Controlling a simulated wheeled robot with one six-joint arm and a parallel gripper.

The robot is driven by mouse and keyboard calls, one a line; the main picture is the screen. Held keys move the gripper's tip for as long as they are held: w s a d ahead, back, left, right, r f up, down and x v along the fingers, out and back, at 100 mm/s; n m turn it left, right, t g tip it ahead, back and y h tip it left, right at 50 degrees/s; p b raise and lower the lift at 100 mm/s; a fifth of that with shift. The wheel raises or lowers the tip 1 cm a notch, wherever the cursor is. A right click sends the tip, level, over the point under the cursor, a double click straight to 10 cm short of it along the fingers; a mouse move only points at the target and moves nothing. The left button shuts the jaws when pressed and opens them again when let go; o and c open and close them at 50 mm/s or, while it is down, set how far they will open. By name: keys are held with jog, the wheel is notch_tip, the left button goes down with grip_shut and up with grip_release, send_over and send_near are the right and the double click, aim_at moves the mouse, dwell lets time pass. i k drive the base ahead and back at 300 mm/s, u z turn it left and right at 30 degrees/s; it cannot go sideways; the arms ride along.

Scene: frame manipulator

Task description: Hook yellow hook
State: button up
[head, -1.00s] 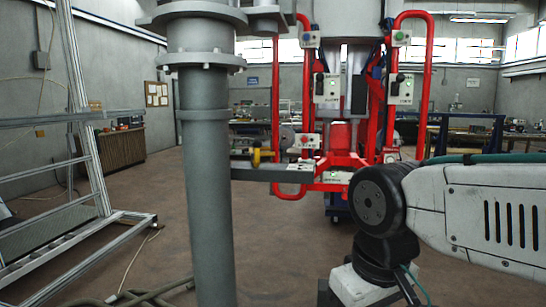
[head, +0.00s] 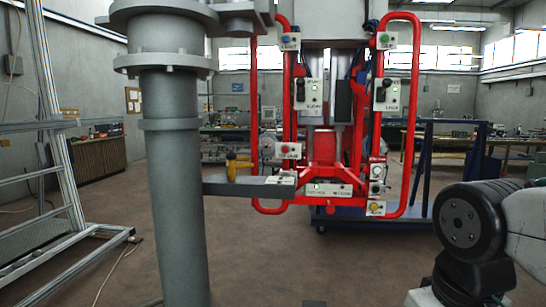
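A small yellow piece (head: 232,166), which may be the yellow hook, stands on the dark grey bar (head: 245,187). The bar runs left from the lower part of the red frame manipulator (head: 411,120). The piece is small, and its exact shape and catch cannot be made out. The red frame has upright tubes, white control boxes and a cross-beam with small lights. My arm link shows at the lower right, right of the frame and apart from it in the picture. My gripper is out of view.
A thick grey column (head: 177,220) with flanges stands at the left front, overlapping the bar's left end in the picture. A metal ladder structure (head: 60,130) stands at far left. A blue rack (head: 460,170) is behind the red frame. Open floor (head: 285,255) lies before the frame.

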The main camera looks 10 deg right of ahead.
aim_at(231, 166)
jog(key=z, duration=0.1)
jog(key=i, duration=1.25)
jog(key=u, duration=0.75)
